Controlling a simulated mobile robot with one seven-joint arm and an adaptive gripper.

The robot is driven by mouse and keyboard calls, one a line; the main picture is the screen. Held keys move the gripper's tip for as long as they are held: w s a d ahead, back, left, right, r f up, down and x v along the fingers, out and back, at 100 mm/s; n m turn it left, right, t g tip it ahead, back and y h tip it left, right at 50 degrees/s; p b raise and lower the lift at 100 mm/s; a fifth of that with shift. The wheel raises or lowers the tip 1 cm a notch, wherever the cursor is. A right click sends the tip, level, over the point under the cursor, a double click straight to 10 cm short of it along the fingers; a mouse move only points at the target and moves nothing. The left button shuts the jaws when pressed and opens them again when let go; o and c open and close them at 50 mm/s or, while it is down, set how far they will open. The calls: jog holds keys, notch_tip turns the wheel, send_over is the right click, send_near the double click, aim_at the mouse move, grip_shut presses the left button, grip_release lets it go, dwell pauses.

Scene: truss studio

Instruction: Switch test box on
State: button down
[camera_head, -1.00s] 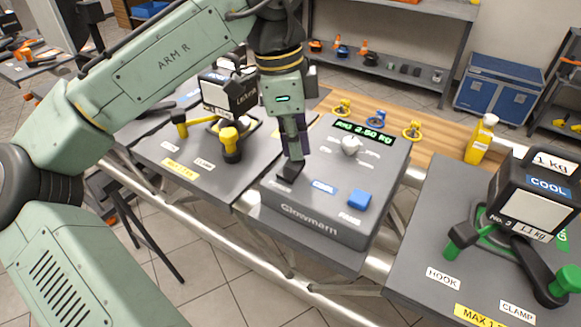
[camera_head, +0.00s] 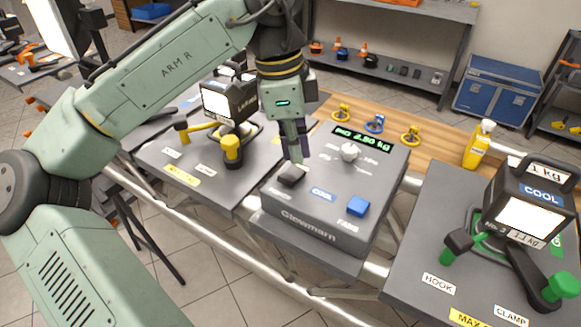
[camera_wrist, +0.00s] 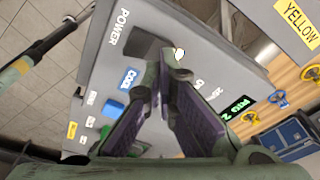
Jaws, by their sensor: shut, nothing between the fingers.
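The test box (camera_head: 330,225) is a grey console on the bench with a lit green display (camera_head: 362,138) reading about 2.50 kg. Its black power switch (camera_head: 291,174) sits at the near left of the top; in the wrist view the dark switch (camera_wrist: 146,43) lies beside the POWER label. A pale round knob (camera_head: 349,152), a COOL label and a blue FANS button (camera_head: 358,206) are also on the top. My gripper (camera_head: 297,158) is shut and empty, its tips just above and behind the switch. The wrist view shows both fingers meeting, partly covering the box top.
A lamp with yellow knobs (camera_head: 231,103) stands on the left plate, and a lamp with green knobs (camera_head: 530,213) on the right plate.

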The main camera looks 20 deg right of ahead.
aim_at(295, 170)
jog(key=shift+r+p, duration=1.3)
jog(key=shift+r, duration=1.25)
